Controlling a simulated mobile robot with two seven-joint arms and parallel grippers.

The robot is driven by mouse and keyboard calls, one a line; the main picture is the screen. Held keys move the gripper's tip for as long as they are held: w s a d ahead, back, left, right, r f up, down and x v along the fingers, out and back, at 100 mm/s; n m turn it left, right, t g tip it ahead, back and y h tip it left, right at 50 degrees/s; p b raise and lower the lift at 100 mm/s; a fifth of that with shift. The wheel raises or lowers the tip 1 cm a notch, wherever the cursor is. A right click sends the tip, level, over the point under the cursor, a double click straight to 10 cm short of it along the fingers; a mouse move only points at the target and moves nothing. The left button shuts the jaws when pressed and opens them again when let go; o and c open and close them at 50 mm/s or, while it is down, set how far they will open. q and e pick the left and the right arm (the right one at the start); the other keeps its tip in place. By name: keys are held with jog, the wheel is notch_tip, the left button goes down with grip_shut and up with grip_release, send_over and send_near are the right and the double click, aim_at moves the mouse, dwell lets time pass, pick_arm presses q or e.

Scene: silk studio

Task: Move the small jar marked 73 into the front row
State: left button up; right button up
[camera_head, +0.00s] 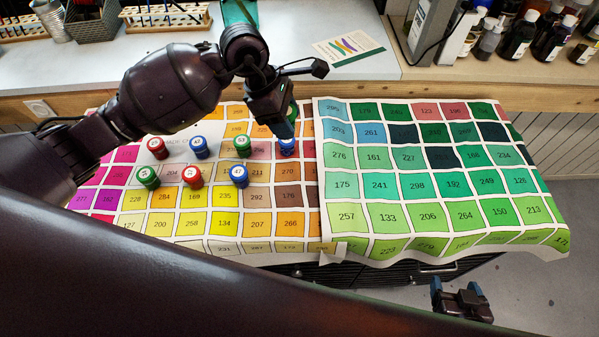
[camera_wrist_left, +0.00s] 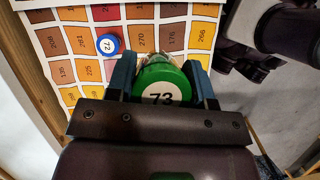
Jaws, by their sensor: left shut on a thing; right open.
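My left gripper (camera_head: 287,130) is shut on a small jar with a green lid marked 73 (camera_wrist_left: 162,92), seen in the left wrist view. In the head view only a bit of green shows behind the fingers. A blue-lidded jar (camera_head: 287,151) stands just below the gripper in the head view; it reads 72 in the left wrist view (camera_wrist_left: 108,44). The back row also has red (camera_head: 157,148), blue (camera_head: 199,148) and green (camera_head: 243,146) jars. The front row has green (camera_head: 148,177), red (camera_head: 192,176) and blue (camera_head: 239,176) jars. My right gripper (camera_head: 462,298) is open and empty.
The jars stand on a numbered colour chart (camera_head: 180,222). A green chart sheet (camera_head: 345,215) lies to the right. The chart right of the front row's blue jar is bare. Dark bottles (camera_head: 520,35) stand on the back counter.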

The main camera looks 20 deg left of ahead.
pick_arm(q)
jog(key=shift+s+a+f, duration=0.1)
jog(key=shift+s, duration=0.15)
send_over(293, 183)
jog(key=a, duration=0.1)
notch_tip(293, 183, down, 14)
jog(key=shift+a+f+b, duration=0.15)
jog(key=shift+f+b, duration=0.05)
jog(key=shift+b, duration=0.15)
jog(key=shift+f, duration=2.6)
jog(key=shift+f+b, duration=0.15)
jog(key=shift+b, duration=0.2)
jog(key=o, duration=0.9)
jog(key=shift+o, duration=0.2)
